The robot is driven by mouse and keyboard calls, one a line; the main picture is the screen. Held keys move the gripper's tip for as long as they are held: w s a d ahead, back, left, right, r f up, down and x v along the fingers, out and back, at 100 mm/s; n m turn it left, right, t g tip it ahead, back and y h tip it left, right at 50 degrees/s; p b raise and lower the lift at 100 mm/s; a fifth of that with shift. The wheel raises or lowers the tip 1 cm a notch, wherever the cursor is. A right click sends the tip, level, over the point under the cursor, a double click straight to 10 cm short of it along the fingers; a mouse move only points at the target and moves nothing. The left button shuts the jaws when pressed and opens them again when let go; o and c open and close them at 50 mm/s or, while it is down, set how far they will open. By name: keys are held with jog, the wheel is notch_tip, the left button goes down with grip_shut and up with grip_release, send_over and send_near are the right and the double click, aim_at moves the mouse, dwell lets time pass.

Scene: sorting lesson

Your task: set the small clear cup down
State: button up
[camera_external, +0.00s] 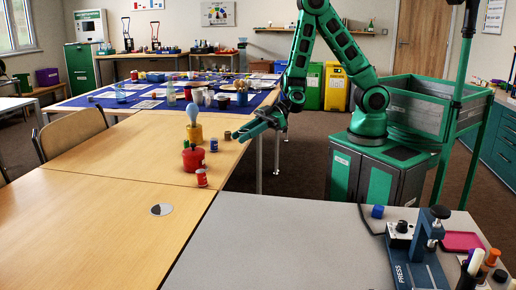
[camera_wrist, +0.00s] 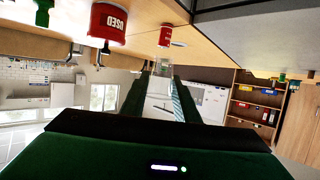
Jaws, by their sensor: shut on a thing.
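In the wrist view the small clear cup (camera_wrist: 162,68) is see-through and shows between the tips of my gripper (camera_wrist: 161,88). The dark green fingers are shut on it, one at each side. In the external view my gripper (camera_external: 243,132) reaches left from the arm over the right edge of the wooden table (camera_external: 120,145). I cannot make out the cup in that view. Its height over the table is hard to tell.
A red tub (camera_external: 193,160), marked USED in the wrist view (camera_wrist: 108,24), stands near a small red can (camera_external: 202,178), a blue can (camera_external: 214,145) and a yellow pot (camera_external: 194,135). A grey disc (camera_external: 162,209) lies nearer the camera. Bare wood surrounds it.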

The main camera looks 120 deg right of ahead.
jog(key=s+d+f, duration=0.2)
jog(key=s+d, duration=0.3)
jog(key=d, duration=0.7)
jog(key=s+d+f, duration=0.1)
jog(key=s+d, duration=0.4)
jog(key=d, duration=0.7)
jog(key=shift+h, duration=0.4)
jog(key=shift+a+f, duration=0.15)
jog(key=shift+f, duration=1.75)
jog(key=shift+a+f, duration=0.1)
jog(key=shift+f, duration=1.8)
jog(key=o, duration=1)
jog(key=shift+f, duration=0.15)
